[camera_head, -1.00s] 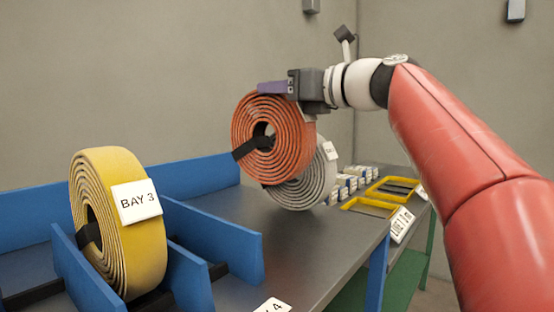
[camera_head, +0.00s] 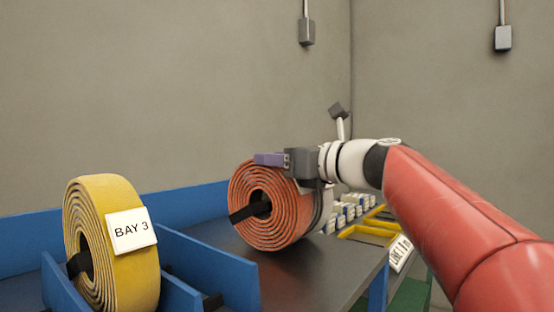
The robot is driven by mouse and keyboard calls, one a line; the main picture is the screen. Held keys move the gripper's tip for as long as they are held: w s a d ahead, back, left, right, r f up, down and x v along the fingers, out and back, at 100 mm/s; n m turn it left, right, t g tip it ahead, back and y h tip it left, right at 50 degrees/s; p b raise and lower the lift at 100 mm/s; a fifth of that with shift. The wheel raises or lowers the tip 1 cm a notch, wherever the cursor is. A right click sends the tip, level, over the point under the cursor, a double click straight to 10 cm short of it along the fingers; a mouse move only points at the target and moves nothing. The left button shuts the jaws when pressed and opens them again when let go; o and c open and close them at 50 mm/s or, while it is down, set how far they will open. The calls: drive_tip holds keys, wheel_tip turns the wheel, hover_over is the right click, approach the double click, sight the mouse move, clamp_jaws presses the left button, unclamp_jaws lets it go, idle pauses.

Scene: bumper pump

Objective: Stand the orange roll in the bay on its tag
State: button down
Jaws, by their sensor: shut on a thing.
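The orange roll (camera_head: 268,206), a coiled hose with a black strap, is upright in my gripper (camera_head: 272,160). My gripper is shut on the top of the roll; its purple finger shows along the upper edge. The roll is over the grey bench top, right of the blue dividers; I cannot tell whether its lower edge touches the bench. No tag on the orange roll is readable in this view. A yellow roll (camera_head: 140,262) with a white tag (camera_head: 132,231) reading "BAY 3" stands between blue dividers at the left.
Blue dividers (camera_head: 208,264) form the bays at the left. A grey-white roll (camera_head: 322,208) is mostly hidden behind the orange roll. Yellow frames (camera_head: 370,231), small white boxes (camera_head: 345,212) and a white sign (camera_head: 400,253) are at the right. Grey bench top (camera_head: 312,272) is bare in front.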

drive_tip(key=c, duration=1.3)
unclamp_jaws()
drive_tip(key=shift+f, duration=0.15)
drive_tip(key=o, duration=0.5)
drive_tip(key=shift+c, duration=0.2)
drive_tip(key=shift+f+b, duration=0.1)
drive_tip(key=shift+b, duration=0.25)
